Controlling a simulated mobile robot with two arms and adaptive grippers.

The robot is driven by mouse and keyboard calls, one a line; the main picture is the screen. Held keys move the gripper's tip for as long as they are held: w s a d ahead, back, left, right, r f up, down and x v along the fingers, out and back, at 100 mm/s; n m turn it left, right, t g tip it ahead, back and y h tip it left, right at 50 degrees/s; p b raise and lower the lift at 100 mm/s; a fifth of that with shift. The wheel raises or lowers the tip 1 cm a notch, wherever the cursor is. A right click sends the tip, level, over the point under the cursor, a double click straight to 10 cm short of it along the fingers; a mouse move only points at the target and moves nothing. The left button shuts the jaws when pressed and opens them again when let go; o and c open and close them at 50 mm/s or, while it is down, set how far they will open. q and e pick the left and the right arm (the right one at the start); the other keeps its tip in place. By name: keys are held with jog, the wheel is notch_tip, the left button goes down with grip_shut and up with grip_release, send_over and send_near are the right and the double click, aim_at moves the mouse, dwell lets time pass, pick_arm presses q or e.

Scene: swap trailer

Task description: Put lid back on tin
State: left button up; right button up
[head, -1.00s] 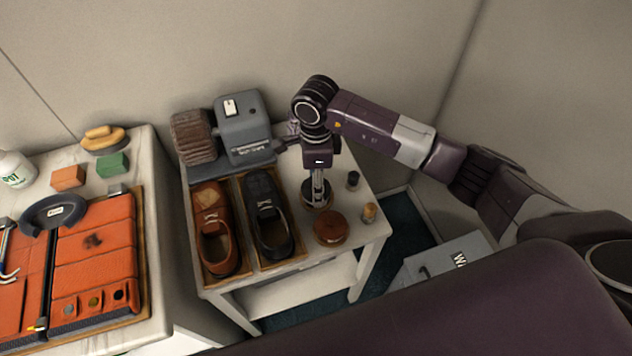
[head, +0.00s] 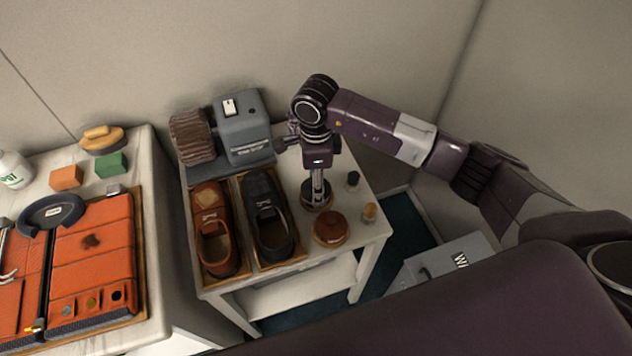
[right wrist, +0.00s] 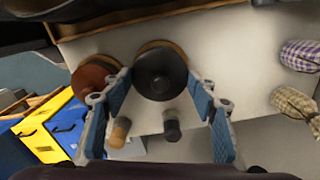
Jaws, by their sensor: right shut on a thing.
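My right gripper (head: 318,204) points down at the right part of the small white table, shut on a dark round lid (right wrist: 160,72). In the right wrist view the lid lies between the blue finger pads, with a tan rim showing under its far edge. This looks like the tin (right wrist: 150,46), mostly hidden by the lid; I cannot tell if the lid is fully seated. A second round tin, reddish brown (head: 330,228), stands beside it, nearer the table's front edge. My left gripper is not in view.
Two small bottles, one dark (head: 353,179) and one tan-capped (head: 370,212), stand close right of the gripper. A grey machine (head: 243,137) with a brush stands behind.

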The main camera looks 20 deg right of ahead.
jog(key=shift+f+b, duration=0.2)
jog(key=shift+b, duration=0.35)
dwell(0.9)
jog(key=o, duration=0.9)
jog(key=shift+o, duration=0.2)
jog(key=o, duration=0.4)
jog(key=shift+o, duration=0.2)
jog(key=shift+r, duration=0.1)
jog(key=shift+r+p, duration=1.9)
jog(key=shift+r, duration=1.55)
